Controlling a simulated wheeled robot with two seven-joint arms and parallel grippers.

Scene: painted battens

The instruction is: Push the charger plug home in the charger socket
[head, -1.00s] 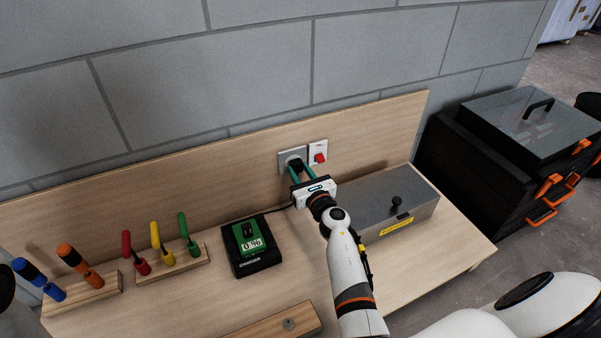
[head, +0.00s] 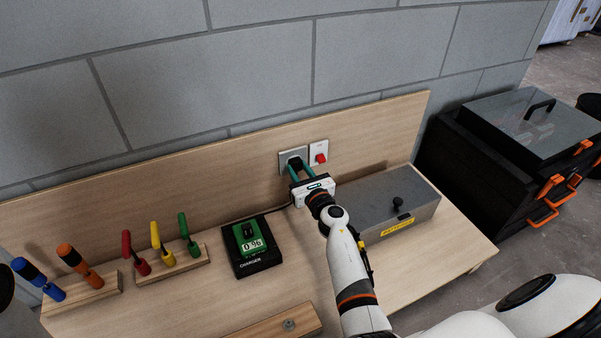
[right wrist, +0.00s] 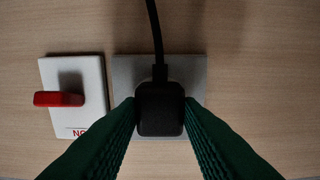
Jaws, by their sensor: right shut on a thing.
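The charger plug (right wrist: 160,110) is a black block with a black cable leaving it. My right gripper (head: 295,168) is shut on it, with one green finger on each side in the right wrist view (right wrist: 160,118). The plug is in front of the grey charger socket (right wrist: 195,72) on the wooden back panel; the socket also shows in the head view (head: 285,157). The plug hides the socket's middle, and I cannot tell how deep it sits. The charger (head: 254,262) on the bench has a green display reading 0 %. My left gripper is not in view.
A white plate with a red switch (head: 321,157) is right of the socket in the head view. A grey metal box (head: 385,209) stands on the bench right of my arm. Wooden racks of coloured-handled tools (head: 172,262) stand at left. A wooden block (head: 265,327) lies in front.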

